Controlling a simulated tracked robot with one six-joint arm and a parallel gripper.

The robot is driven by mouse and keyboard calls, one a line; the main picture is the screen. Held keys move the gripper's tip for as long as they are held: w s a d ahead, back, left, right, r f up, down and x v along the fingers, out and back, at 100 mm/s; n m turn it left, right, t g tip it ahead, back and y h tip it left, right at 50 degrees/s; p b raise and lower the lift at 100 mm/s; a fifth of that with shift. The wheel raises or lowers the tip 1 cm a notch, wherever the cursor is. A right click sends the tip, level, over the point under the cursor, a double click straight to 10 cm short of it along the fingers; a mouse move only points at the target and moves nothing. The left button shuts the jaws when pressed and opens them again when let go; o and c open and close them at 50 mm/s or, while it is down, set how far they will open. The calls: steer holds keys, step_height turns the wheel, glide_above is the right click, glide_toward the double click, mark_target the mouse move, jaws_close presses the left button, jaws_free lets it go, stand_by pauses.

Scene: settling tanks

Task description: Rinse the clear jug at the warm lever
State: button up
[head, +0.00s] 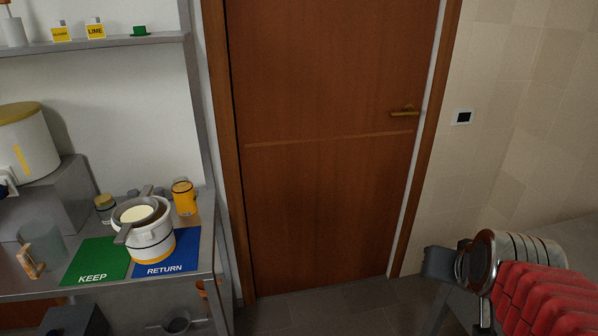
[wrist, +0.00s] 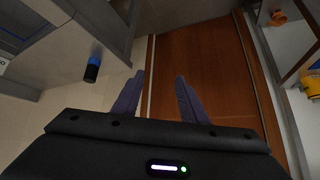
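The clear jug (head: 45,238) stands at the left end of the metal bench in the head view, a see-through vessel cut close to the picture's left edge. A tan piece, perhaps its handle, is at its front. My gripper (wrist: 160,77) is open in the wrist view, with two purple fingers apart and nothing between them. It points toward the brown door, away from the jug. In the head view my arm is at the lower right, far from the bench. I cannot make out a warm lever in either view.
A white tank (head: 25,143) with a yellow lid stands on a grey block. The bench has a green KEEP mat (head: 98,262), a blue RETURN mat (head: 168,265), a white pot (head: 150,240) with a strainer and a yellow jar (head: 184,197). The door (head: 325,140) is shut.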

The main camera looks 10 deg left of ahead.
steer(key=s+a+f+n+g, duration=0.1)
steer(key=s+a, duration=0.2)
steer(key=s, duration=0.3)
steer(key=s+a+f+n+g+y, duration=0.1)
steer(key=s+a, duration=0.2)
steer(key=s, duration=0.2)
steer(key=shift+s+a+n, duration=0.3)
steer(key=shift+s, duration=0.05)
